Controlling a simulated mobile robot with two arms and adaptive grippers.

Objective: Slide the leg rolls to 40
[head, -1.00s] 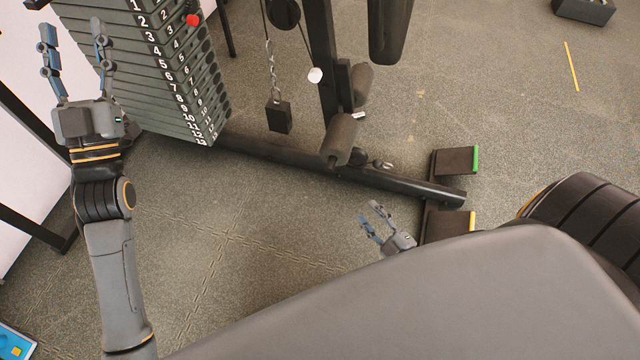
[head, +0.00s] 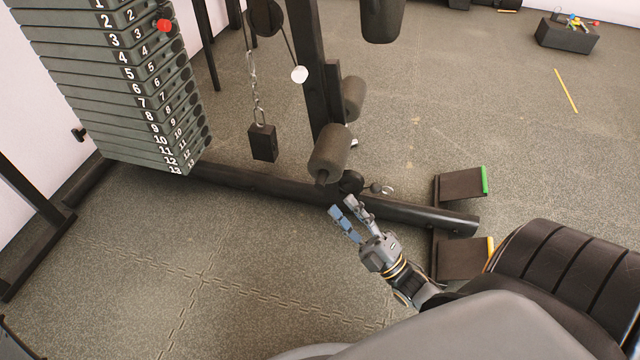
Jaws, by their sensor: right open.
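The leg rolls are two dark padded cylinders on the gym machine's post (head: 308,60). The near roll (head: 330,153) is low on the post, close to the base beam. The far roll (head: 353,97) sits behind it to the upper right. My right gripper (head: 342,208) is open and empty, just below the near roll and in front of the beam; it appears apart from the roll. My left gripper is out of view. No scale or 40 mark can be read on the rolls or post.
A numbered weight stack (head: 120,95) with a red knob (head: 164,25) stands at the upper left. A black block (head: 263,143) hangs on a chain. The base beam (head: 260,184) crosses the floor to two footplates (head: 461,184).

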